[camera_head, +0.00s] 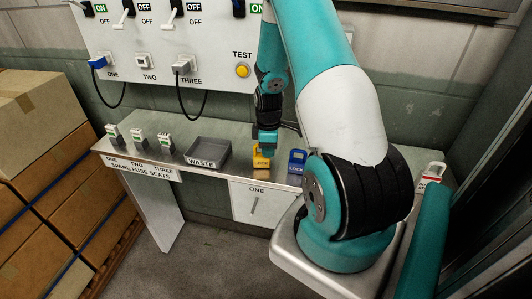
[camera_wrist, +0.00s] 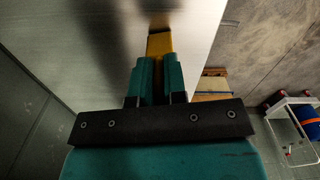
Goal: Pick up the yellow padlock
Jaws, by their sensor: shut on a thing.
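The yellow padlock (camera_head: 261,162) stands upright at the bench's front edge in the head view, its front labelled LOCK. My gripper (camera_head: 268,146) comes down on it from above and is shut on it. In the wrist view the two teal fingers (camera_wrist: 160,78) close on the yellow padlock (camera_wrist: 159,44), whose yellow end shows between and beyond them. The padlock's upper part is hidden by the fingers. I cannot tell whether it is clear of the bench top.
A blue padlock (camera_head: 297,161) stands just right of the yellow one. A grey WASTE tray (camera_head: 222,160) and several fuse pieces (camera_head: 137,137) sit to the left on the bench (camera_head: 185,128). A red-and-white padlock (camera_head: 432,172) is at the far right. Cardboard boxes (camera_head: 40,110) are stacked at left.

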